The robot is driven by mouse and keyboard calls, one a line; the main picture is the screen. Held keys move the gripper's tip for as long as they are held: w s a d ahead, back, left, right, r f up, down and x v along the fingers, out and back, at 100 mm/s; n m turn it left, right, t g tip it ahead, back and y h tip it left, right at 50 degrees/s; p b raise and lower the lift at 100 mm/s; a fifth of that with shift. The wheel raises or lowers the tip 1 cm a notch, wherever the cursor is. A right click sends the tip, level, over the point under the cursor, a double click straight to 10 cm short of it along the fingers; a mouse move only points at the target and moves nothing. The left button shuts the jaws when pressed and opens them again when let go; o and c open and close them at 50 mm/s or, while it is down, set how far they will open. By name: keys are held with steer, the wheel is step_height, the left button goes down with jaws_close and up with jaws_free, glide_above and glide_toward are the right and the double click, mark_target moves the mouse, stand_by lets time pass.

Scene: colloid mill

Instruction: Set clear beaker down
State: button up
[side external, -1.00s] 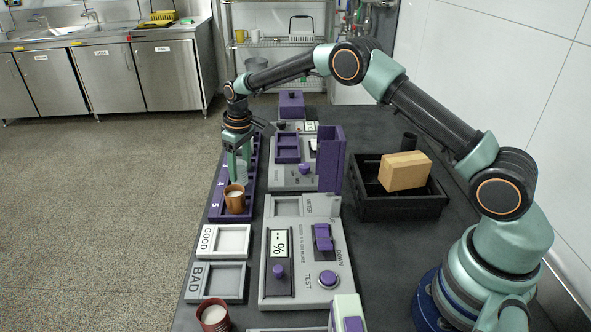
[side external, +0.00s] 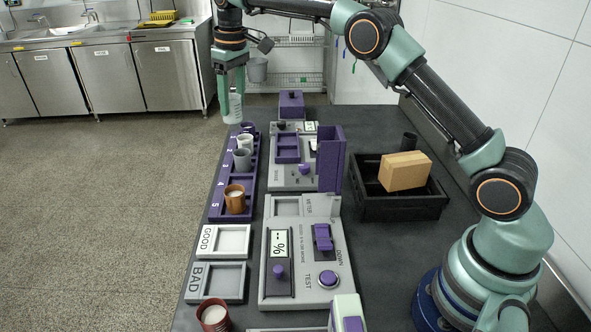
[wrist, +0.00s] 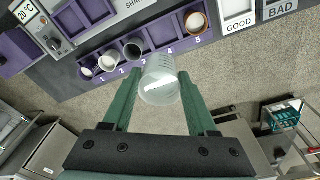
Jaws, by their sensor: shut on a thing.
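My gripper (side external: 232,90) is shut on the clear beaker (side external: 232,109), its green fingers on either side of it. In the wrist view the beaker (wrist: 160,82) sits between the fingertips, over the floor beyond the rack's edge, with a whitish band inside. On the rack, a grey cup (side external: 242,160) stands at slot 3, a white cup (side external: 244,143) at 2 and a small cup (wrist: 87,69) at 1. An orange-brown cup (side external: 235,202) stands at slot 5. Slot 4 (side external: 238,181) is empty.
GOOD (side external: 201,241) and BAD (side external: 196,281) trays lie empty in front of the rack. A grey meter panel (side external: 302,296) and a purple upright block (side external: 331,160) stand to the right. A black crate (side external: 400,208) holds a cardboard box (side external: 405,171). A dark red cup (side external: 214,317) is at the front.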

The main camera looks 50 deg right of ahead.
steer(key=s+d+r+m, duration=0.1)
steer(key=s+r+m, duration=0.1)
steer(key=s, duration=0.9)
steer(key=s+d+r+m, duration=0.1)
steer(key=s+d, duration=0.1)
steer(key=s, duration=1)
steer(key=d, duration=0.5)
steer(key=shift+w+d, duration=0.2)
steer(key=shift+d, duration=0.2)
steer(key=w+a+r+m, duration=0.3)
steer(key=w+a, duration=0.1)
steer(key=a, duration=0.2)
steer(key=w+d+f, duration=0.2)
steer(key=d, duration=0.6)
steer(key=w+d+f+m, duration=0.1)
steer(key=d+f, duration=0.1)
steer(key=d, duration=0.6)
steer(key=w+d+f, duration=0.2)
steer(key=d+f, duration=0.1)
steer(key=d, duration=0.5)
steer(key=shift+h, duration=0.3)
steer(key=shift+s+d+f, duration=0.1)
steer(key=shift+d+f, duration=0.05)
steer(key=shift+f, duration=9.55)
